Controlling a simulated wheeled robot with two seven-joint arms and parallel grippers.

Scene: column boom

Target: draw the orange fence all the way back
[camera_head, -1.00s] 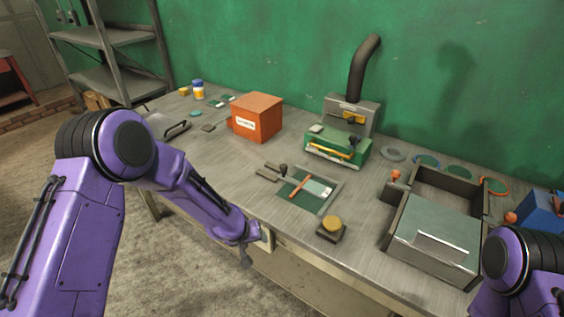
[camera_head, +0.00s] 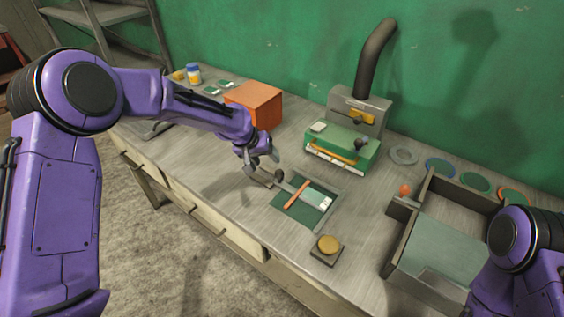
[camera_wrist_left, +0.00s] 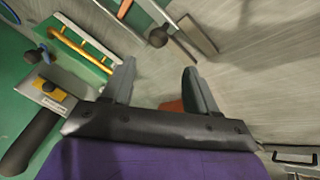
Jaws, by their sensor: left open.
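The orange fence (camera_head: 297,195) is a thin bar lying slantwise across a green mat (camera_head: 284,214) set in a grey frame on the bench. A dark round knob (camera_head: 279,174) stands by the frame's back left, close to the fence; a dark knob also shows at the top of the left wrist view (camera_wrist_left: 158,37). My left gripper (camera_head: 262,164) is open and empty above the bench, left of and behind the fence, near that knob. In the left wrist view its fingers (camera_wrist_left: 160,85) are apart, with an orange piece (camera_wrist_left: 124,9) at the top edge. My right gripper is out of view.
An orange box (camera_head: 256,103) stands behind my left gripper. A green machine (camera_head: 340,150) with a dark pipe (camera_head: 374,65) stands behind the mat. A yellow button (camera_head: 329,244) sits in front. A grey open box (camera_head: 436,232) is at the right.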

